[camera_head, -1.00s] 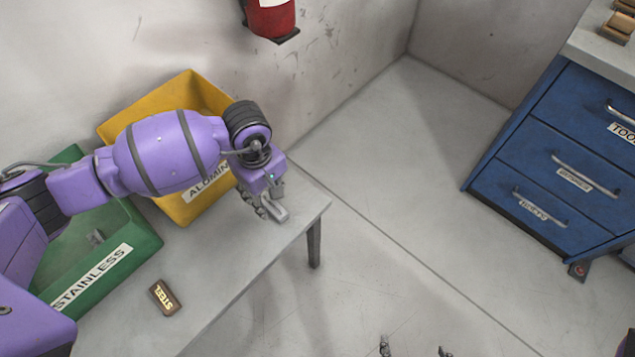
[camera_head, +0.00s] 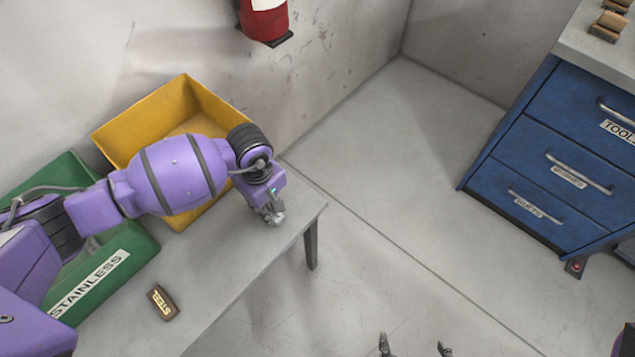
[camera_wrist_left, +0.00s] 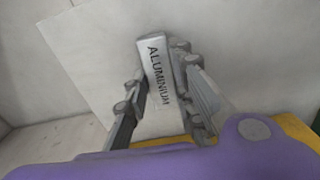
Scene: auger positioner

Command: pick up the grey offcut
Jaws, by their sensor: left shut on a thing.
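The grey offcut (camera_wrist_left: 160,85) is a bar marked ALUMINIUM. In the left wrist view it stands between the fingers of my left gripper (camera_head: 272,214), which is shut on it. In the head view the gripper and the bar's end are near the far right corner of the grey table (camera_head: 235,255). Whether the bar touches the tabletop is hard to tell. My right gripper (camera_head: 414,347) shows only as two separated fingertips at the bottom edge, open and with nothing visible between them.
A yellow bin (camera_head: 140,125) and a green bin (camera_head: 135,255) labelled STAINLESS stand along the table's wall side. A brown block (camera_head: 163,302) marked STEEL lies in front. A blue drawer cabinet (camera_head: 560,150) stands right. A red extinguisher (camera_head: 264,18) hangs on the wall.

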